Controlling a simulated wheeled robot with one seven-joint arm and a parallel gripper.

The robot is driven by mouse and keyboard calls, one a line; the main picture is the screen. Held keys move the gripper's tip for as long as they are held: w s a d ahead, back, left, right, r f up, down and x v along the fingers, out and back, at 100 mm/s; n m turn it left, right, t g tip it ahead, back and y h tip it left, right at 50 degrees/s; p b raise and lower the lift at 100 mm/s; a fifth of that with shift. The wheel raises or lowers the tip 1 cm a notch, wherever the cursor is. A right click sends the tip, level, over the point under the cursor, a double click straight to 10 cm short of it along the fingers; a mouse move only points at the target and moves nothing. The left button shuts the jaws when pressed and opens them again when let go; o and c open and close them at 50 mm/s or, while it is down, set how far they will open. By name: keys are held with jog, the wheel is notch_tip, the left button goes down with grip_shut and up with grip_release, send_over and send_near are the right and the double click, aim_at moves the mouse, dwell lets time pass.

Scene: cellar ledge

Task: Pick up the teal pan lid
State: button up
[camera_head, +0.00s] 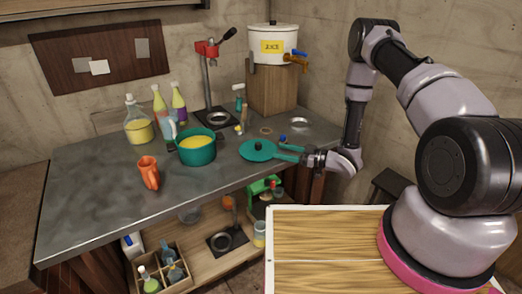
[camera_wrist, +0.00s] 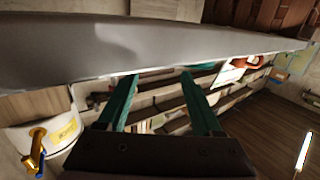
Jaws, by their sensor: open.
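The teal pan lid (camera_head: 257,151) with a dark knob lies flat on the grey counter (camera_head: 100,170), near its front right edge, in the head view. My gripper (camera_head: 276,151) is at the lid's right side, with its teal fingers pointing left toward the lid. The similar colours make it hard to tell whether the fingers touch the rim. In the wrist view my gripper (camera_wrist: 159,76) is open with nothing clear between its fingers, and the lid cannot be made out there. The counter's edge (camera_wrist: 150,45) fills the upper part of that view.
Bottles (camera_head: 138,128), a red-headed press (camera_head: 207,60) and a juice dispenser (camera_head: 272,44) stand behind. A shelf with items is below.

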aim_at(264, 150)
jog(key=shift+x, duration=3.85)
jog(key=shift+r, duration=0.2)
grip_shut()
